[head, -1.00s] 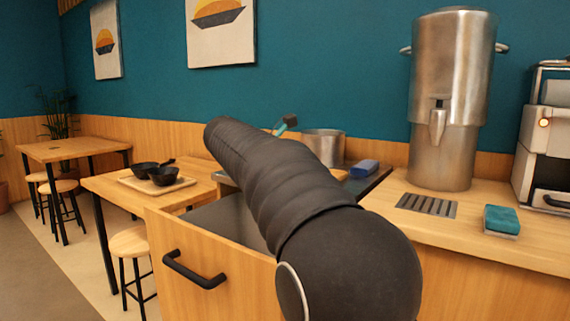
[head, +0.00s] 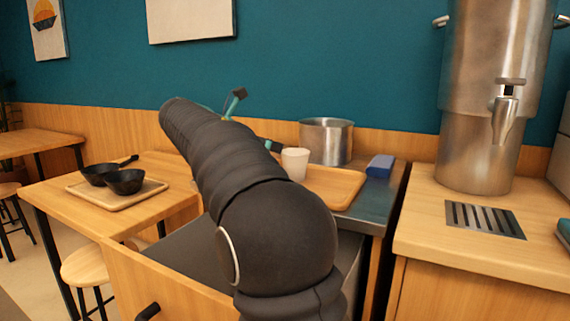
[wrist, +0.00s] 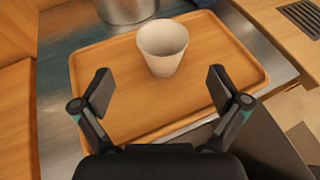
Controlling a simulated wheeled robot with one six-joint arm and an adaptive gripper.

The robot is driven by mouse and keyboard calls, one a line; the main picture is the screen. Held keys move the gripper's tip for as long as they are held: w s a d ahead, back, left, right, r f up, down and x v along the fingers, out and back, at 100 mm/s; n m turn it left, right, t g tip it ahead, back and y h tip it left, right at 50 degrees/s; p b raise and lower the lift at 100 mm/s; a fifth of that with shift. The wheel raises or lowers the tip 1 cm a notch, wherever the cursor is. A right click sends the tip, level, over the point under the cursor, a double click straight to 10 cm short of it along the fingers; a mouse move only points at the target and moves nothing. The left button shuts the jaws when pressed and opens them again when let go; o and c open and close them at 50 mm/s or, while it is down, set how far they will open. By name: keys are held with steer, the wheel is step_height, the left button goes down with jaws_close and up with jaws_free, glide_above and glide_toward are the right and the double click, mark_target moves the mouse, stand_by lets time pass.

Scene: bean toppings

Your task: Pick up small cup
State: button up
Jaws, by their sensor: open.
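The small cup (wrist: 163,50) is plain white and stands upright on a wooden tray (wrist: 110,72) in the wrist view. It also shows in the head view (head: 295,164), just right of my arm, on the same tray (head: 347,184). My gripper (wrist: 158,90) is open and empty, its two fingers spread wide to either side. The cup lies ahead of the fingertips, roughly centred between them, and nothing touches it. In the head view my arm hides most of the gripper; only a finger part (head: 237,98) shows beyond it.
A steel pot (head: 326,142) stands behind the tray, with a blue block (head: 380,166) to its right. A large metal dispenser (head: 490,100) stands on the right counter. An open drawer (head: 180,285) lies below my arm. Two black bowls (head: 125,181) sit on a board at left.

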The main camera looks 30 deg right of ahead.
glide_toward(301, 153)
steer(key=x, duration=0.4)
steer(key=shift+s+f, duration=0.25)
steer(key=shift+s, duration=0.1)
steer(key=shift+b+x, duration=0.35)
steer(key=shift+x, duration=2.35)
steer(key=shift+s+a+f, duration=0.1)
steer(key=shift+f, duration=0.05)
steer(key=c, duration=0.7)
steer(key=shift+r, duration=0.5)
step_height(301, 153, up, 4)
steer(key=shift+f+p, duration=0.15)
steer(key=shift+p, duration=0.45)
steer(key=s+d+r, duration=0.1)
steer(key=s+r, duration=0.1)
steer(key=s, duration=0.1)
steer(key=s+d+r, duration=0.2)
steer(key=s, duration=0.2)
steer(key=s+d+r, duration=0.2)
steer(key=s, duration=0.1)
steer(key=shift+s+r, duration=0.2)
steer(key=shift+s, duration=0.1)
